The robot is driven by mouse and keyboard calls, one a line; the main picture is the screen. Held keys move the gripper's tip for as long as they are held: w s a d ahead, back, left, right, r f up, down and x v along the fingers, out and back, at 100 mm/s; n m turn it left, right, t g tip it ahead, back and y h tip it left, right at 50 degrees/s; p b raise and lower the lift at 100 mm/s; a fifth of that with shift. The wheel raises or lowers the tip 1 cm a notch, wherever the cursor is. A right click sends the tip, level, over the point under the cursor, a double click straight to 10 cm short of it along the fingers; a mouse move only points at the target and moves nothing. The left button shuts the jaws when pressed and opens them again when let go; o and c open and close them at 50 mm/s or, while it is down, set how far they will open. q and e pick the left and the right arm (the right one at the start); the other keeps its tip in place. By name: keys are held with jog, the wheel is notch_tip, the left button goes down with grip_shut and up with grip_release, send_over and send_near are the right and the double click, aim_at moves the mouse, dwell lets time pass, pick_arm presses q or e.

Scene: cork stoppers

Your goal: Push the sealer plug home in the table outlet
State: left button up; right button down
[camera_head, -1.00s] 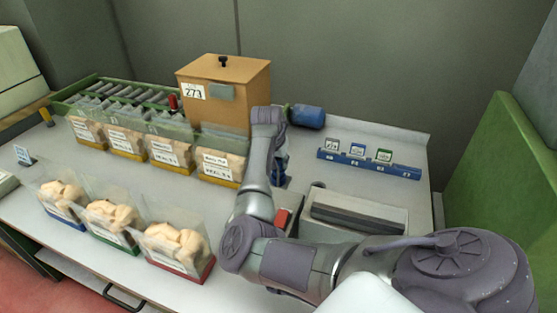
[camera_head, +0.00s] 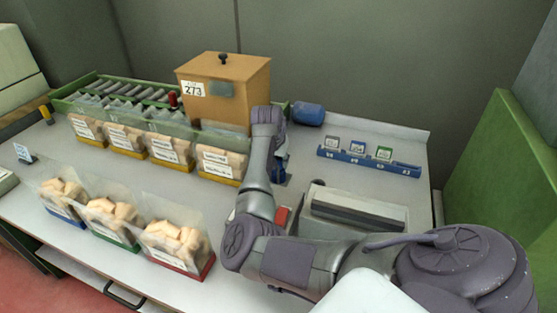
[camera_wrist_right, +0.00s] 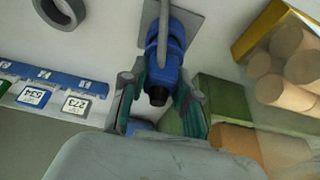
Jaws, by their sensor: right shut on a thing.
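My right gripper (camera_wrist_right: 158,100) is shut on the blue sealer plug (camera_wrist_right: 160,72), which has a dark tip, in the right wrist view. The plug's upper part meets a blue fitting in front of a grey plate (camera_wrist_right: 187,22), which I take for the table outlet. Whether any gap is left between plug and outlet I cannot tell. A grey cable runs over the blue parts. In the head view my right arm hides most of the gripper; a bit of blue (camera_head: 281,165) and a dark plate show beside it. My left gripper is out of view.
The grey sealer (camera_head: 355,210) stands right of the arm. A wooden box (camera_head: 223,90) and a blue cylinder (camera_head: 308,114) are behind. A blue rack (camera_head: 368,163) holds tags at right. Bags of corks (camera_head: 178,245) stand left. A grey ring (camera_wrist_right: 58,12) lies near the plug.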

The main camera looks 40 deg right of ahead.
jog(key=shift+f, duration=0.7)
jog(key=c, duration=0.8)
grip_release()
jog(key=shift+o, duration=0.2)
jog(key=v, duration=1.2)
